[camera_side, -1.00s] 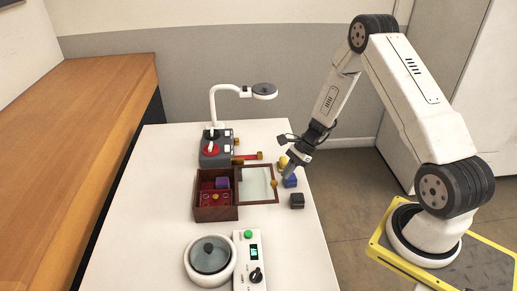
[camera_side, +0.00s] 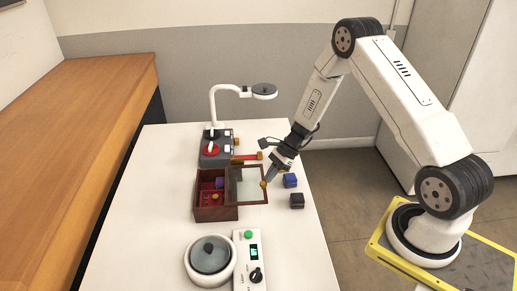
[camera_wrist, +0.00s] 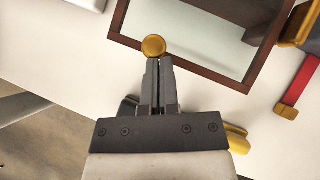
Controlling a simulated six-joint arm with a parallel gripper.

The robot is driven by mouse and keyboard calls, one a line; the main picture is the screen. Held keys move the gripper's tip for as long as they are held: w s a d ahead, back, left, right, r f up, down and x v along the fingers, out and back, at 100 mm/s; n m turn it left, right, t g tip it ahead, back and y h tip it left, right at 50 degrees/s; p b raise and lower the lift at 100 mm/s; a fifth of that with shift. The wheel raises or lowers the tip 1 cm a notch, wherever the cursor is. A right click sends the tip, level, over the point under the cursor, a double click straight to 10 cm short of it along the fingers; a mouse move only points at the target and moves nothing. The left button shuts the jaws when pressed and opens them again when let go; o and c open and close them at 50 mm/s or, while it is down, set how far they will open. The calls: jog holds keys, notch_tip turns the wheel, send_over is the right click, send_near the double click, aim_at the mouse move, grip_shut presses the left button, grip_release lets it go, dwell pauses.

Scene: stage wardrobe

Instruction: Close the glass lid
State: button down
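The glass lid (camera_side: 249,186) has a brown wooden frame and is hinged to the right side of the open wooden box (camera_side: 216,214). It stands open, tilted up a little off the table. A round gold knob (camera_side: 263,184) sits at its free right edge. My gripper (camera_side: 266,181) is at this knob, coming from the upper right. In the wrist view, the gold knob (camera_wrist: 153,45) is right at the fingertips (camera_wrist: 160,60), which are close together with the knob in front of them. The lid's frame and pane (camera_wrist: 190,45) show beyond the knob.
A purple block (camera_side: 219,182) lies in the red-lined box. A blue cube (camera_side: 290,181) and a black cube (camera_side: 297,201) stand right of the lid. A grey device with a red lever (camera_side: 245,157) stands behind. A lidded pot (camera_side: 209,255) and control panel (camera_side: 249,262) are in front.

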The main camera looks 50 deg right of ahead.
aim_at(250, 181)
jog(key=w+a, duration=0.6)
jog(key=a, duration=0.1)
jog(key=shift+w, duration=0.4)
jog(key=shift+s+d+r, duration=0.1)
jog(key=shift+d, duration=0.3)
jog(key=d, duration=0.2)
jog(key=s+d, duration=0.1)
jog(key=shift+r, duration=0.3)
jog(key=v, duration=1)
